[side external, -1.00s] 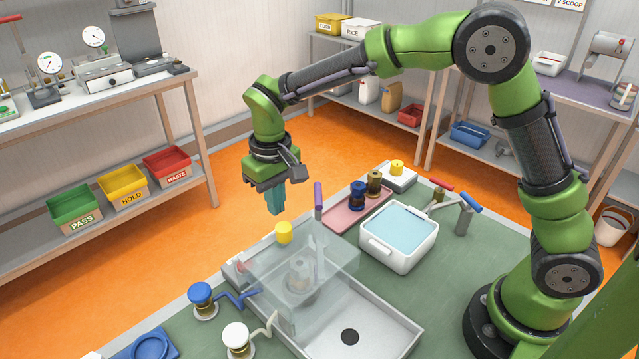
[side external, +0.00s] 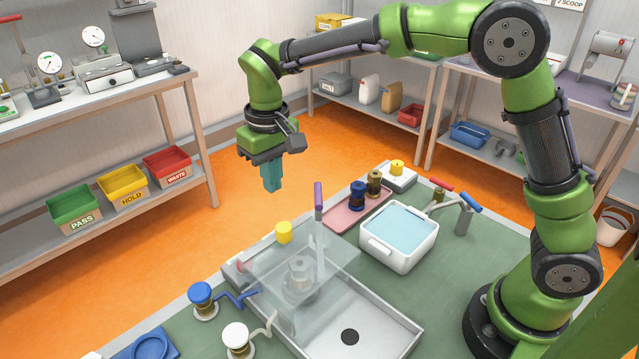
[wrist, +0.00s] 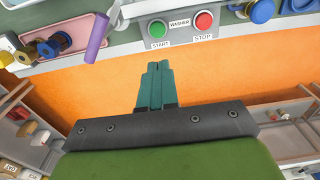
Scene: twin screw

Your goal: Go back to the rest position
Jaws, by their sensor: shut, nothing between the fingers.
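My gripper (side external: 271,178) hangs above the orange floor, beyond the far edge of the green bench. Its teal fingers point down and are together with nothing between them. In the wrist view the gripper (wrist: 158,68) shows its two fingers side by side over bare floor. In the side view it is up and to the left of the yellow knob (side external: 284,232) and well clear of the clear-covered washer (side external: 302,275).
A white basin of blue water (side external: 399,233), a pink tray (side external: 345,217) and a purple-handled upright (side external: 319,196) stand on the bench. Blue (side external: 201,293) and white (side external: 236,336) capped parts are at the front left. START (wrist: 158,30) and STOP (wrist: 204,22) buttons face the gripper. Open air surrounds it.

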